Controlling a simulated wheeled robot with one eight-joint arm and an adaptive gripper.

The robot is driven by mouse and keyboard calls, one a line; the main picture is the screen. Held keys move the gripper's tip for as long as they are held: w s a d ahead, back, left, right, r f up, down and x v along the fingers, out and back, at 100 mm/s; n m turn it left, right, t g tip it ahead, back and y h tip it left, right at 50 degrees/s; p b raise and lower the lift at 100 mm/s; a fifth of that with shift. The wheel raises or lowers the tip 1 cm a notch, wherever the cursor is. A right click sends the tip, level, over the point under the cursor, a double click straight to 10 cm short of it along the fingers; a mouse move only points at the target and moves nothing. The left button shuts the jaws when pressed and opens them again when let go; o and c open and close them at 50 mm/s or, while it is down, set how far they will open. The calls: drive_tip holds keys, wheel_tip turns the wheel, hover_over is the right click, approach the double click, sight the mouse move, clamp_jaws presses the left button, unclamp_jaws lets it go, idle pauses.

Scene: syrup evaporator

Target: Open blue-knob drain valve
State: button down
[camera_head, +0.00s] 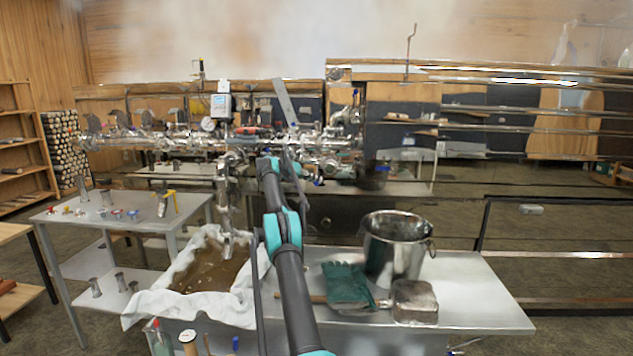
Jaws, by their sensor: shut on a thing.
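The steel evaporator pipework (190,140) runs across the middle of the head view, with many fittings and valves close together. A small blue part (318,182), which looks like the blue knob of the drain valve, shows low on the pipework, just right of my arm's end. My gripper (291,157) is up against the pipework there, beyond the teal wrist. It is small and partly hidden by my arm and the fittings. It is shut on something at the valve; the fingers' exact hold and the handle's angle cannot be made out.
A cloth-lined tub of brown liquid (250,300) stands below left of the pipework. A steel pot (393,245), green gloves (347,285) and a metal block (414,301) sit on the front table (470,290). A side table (110,213) holds small valve parts.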

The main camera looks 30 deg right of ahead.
drive_tip(key=shift+s+a+f, duration=0.1)
drive_tip(key=shift+s+f, duration=0.05)
drive_tip(key=shift+f, duration=0.15)
drive_tip(key=c, duration=1.6)
unclamp_jaws()
drive_tip(key=shift+c, duration=0.2)
drive_tip(key=shift+r, duration=0.15)
